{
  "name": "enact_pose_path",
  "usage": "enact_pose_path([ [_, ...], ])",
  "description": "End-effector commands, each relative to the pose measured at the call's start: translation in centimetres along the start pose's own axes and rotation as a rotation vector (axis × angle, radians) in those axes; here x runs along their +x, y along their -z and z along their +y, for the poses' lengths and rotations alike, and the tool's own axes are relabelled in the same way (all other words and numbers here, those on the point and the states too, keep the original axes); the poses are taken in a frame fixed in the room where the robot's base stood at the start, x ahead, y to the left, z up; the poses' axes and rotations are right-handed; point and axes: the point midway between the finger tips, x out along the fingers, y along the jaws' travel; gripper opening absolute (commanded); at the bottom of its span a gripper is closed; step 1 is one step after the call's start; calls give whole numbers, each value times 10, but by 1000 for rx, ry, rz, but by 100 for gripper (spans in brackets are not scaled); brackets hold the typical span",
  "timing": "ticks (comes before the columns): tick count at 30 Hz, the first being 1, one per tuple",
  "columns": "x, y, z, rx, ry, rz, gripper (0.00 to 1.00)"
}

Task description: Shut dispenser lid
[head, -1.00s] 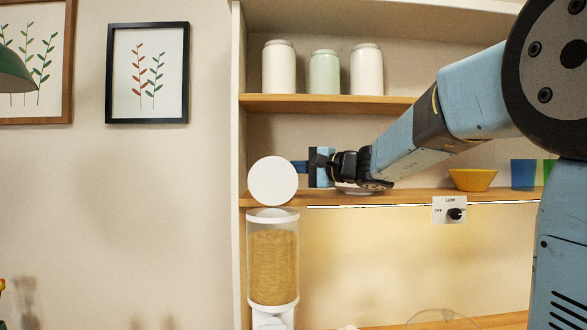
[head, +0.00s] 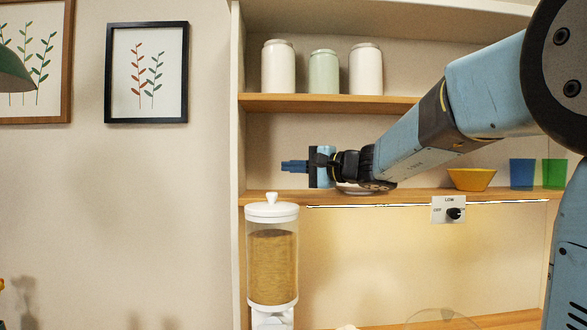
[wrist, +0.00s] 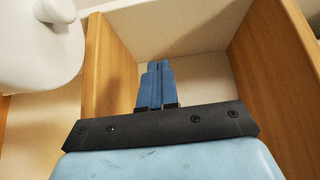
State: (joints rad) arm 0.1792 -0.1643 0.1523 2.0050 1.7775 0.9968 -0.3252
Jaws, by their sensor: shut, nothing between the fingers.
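The dispenser (head: 272,265) is a clear cylinder of tan grain on a white base, at the shelf unit's left end in the head view. Its white lid (head: 271,210) lies flat across the top, knob upward, and looks closed. In the wrist view a white rounded part, which looks like the lid (wrist: 42,40), fills the upper left. My gripper (head: 284,166) is shut and empty, above and slightly right of the lid, with a gap between them. Its blue fingers (wrist: 155,84) are pressed together in the wrist view.
A wooden shelf (head: 400,197) runs just behind my gripper. It bears a yellow bowl (head: 471,179), a blue cup (head: 522,174) and a green cup (head: 554,173). A dial switch (head: 449,210) hangs below its edge. Jars (head: 323,72) stand on the upper shelf (head: 330,102).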

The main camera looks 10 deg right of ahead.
Motion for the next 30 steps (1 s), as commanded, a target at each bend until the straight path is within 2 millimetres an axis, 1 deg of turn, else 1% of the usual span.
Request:
enact_pose_path([
  [5,-2,-3,-4,-1,1,0,0],
  [30,-23,-35,-42,-2,1,-1,0],
])
